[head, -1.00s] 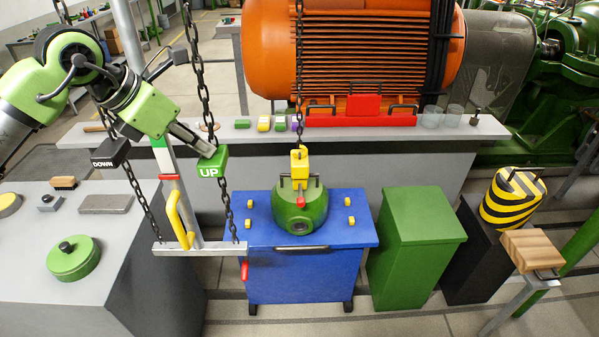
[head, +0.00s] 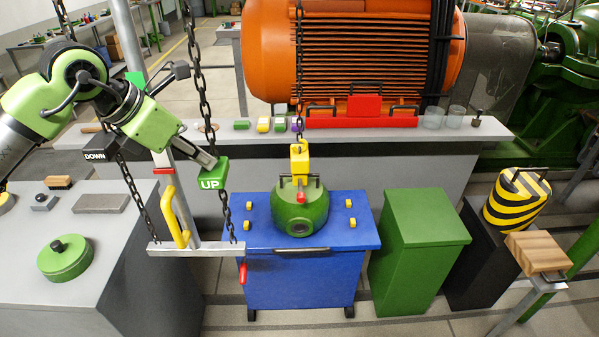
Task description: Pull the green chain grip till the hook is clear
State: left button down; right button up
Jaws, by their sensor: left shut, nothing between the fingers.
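The green chain grip marked UP (head: 212,175) hangs on a dark chain at the left of the head view. My left gripper (head: 208,160) is shut with nothing between its fingers, its tips at the upper left of the grip and seemingly touching it. The black grip marked DOWN (head: 97,153) hangs on the other chain, behind my left arm. The yellow hook block (head: 299,158) hangs on a chain over the green casing (head: 309,215). Its red-tipped hook (head: 301,197) is in front of the casing's dark handle; I cannot tell whether it is clear. My right gripper is out of view.
The casing sits on a blue cart (head: 305,275) with small yellow clamps. A green bin (head: 420,255) and a striped cylinder (head: 515,205) are at right.

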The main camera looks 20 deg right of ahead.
pick_arm(q)
jog(key=shift+f+b, duration=0.95)
jog(key=shift+f, duration=0.5)
jog(key=shift+r, duration=0.1)
notch_tip(320, 180, up, 10)
jog(key=p, duration=0.6)
jog(key=shift+r, duration=0.1)
notch_tip(320, 180, up, 7)
jog(key=p, duration=0.5)
send_over(206, 170)
jog(key=shift+a, duration=0.1)
